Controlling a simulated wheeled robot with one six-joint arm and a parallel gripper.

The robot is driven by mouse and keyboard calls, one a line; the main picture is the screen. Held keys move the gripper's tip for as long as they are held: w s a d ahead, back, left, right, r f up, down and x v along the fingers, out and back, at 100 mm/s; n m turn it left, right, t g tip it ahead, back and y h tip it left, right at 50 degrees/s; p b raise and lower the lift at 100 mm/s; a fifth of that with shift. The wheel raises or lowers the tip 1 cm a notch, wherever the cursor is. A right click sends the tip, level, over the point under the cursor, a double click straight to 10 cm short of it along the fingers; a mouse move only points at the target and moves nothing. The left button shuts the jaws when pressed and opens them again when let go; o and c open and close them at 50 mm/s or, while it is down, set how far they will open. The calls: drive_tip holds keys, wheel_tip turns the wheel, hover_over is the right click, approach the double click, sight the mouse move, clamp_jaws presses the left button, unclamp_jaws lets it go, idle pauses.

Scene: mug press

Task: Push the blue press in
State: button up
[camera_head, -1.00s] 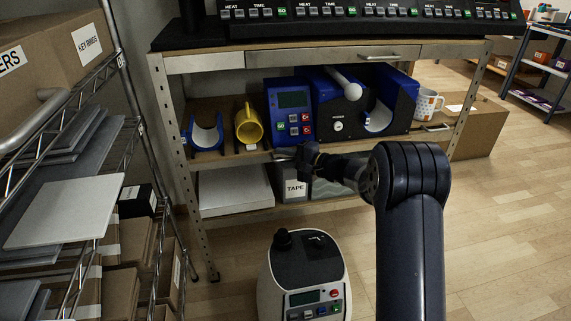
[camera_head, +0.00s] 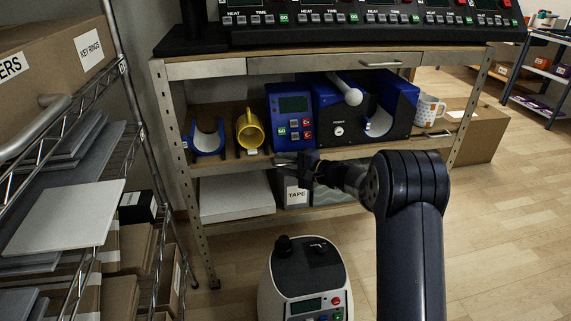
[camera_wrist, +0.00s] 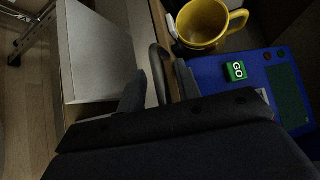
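The blue press (camera_head: 326,107) stands on the middle shelf board, with a control panel (camera_head: 293,120) at its left, a white-knobbed lever and an open cradle at its right. My gripper (camera_head: 283,160) is at the front edge of that board, below the control panel. In the wrist view my gripper (camera_wrist: 160,88) has its two fingers apart, one on each side of a dark curved handle (camera_wrist: 158,64). I cannot tell whether they touch it. The panel's green GO button (camera_wrist: 236,71) shows to the right there.
A yellow mug (camera_head: 250,129) and a loose blue cradle (camera_head: 207,140) stand left of the press. A patterned mug (camera_head: 427,110) stands right of it. A white-and-black machine (camera_head: 302,280) is on the floor below. A wire rack (camera_head: 140,130) closes off the left. Floor is open at right.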

drive_tip(key=p+v, duration=0.1)
drive_tip(key=v, duration=0.9)
drive_tip(key=shift+s+d+p, duration=0.25)
drive_tip(key=shift+d+p, duration=0.05)
drive_tip(key=shift+d, duration=0.05)
drive_tip(key=shift+c, duration=0.3)
